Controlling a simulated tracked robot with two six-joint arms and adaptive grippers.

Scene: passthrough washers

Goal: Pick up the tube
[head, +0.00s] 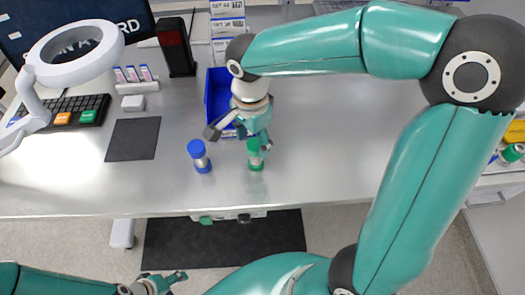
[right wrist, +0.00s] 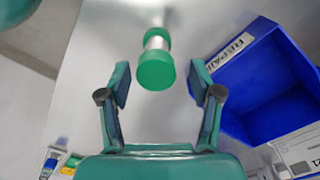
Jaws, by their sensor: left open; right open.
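A tube with green ends and a pale middle (head: 256,162) stands on the grey table, partly hidden by my right gripper (head: 240,138). In the right wrist view the green tube (right wrist: 155,72) shows ahead, roughly centred between the two open fingers of my right gripper (right wrist: 160,80), with a gap on each side. A blue-capped tube (head: 199,156) stands to its left in the head view. My left gripper (head: 162,283) is open and empty at the bottom, in front of the table and away from both tubes.
A blue bin (head: 214,98) labelled REPAIR is close behind my right gripper; it also shows in the right wrist view (right wrist: 262,88). A dark mat (head: 132,139) and a lamp (head: 95,70) are at the left. The table right of the tube is clear.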

